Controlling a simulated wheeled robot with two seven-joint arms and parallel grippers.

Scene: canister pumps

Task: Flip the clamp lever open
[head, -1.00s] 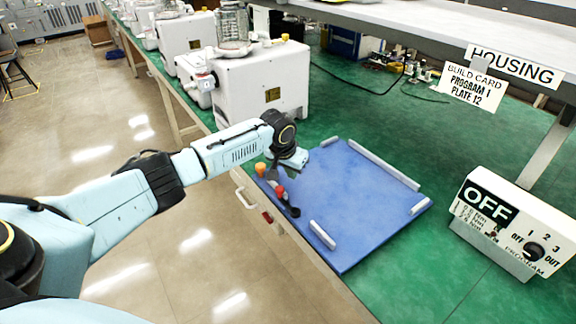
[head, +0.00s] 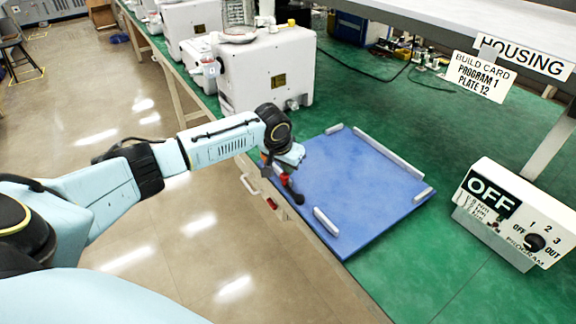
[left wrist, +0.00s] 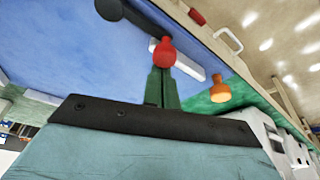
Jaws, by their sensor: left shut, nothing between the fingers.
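A blue plate (head: 355,190) lies on the green bench. At its near left edge is the clamp, with a red knob (head: 284,181) and a dark arm (head: 295,195). In the left wrist view the red knob (left wrist: 163,52) and the black arm (left wrist: 122,10) show above the fingers. My left gripper (head: 280,170) is shut and empty, with its fingertips (left wrist: 162,72) at the red knob. I cannot tell whether they touch it. An orange knob (left wrist: 220,93) stands to the right in the wrist view; my gripper mostly hides it in the head view. My right gripper is not in view.
Pale rails (head: 373,151) and (head: 326,221) stand on the plate. A control box reading OFF (head: 505,215) sits at the right. White canister pumps (head: 266,72) stand behind. A drawer handle (head: 249,184) juts from the bench front. The plate's middle is clear.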

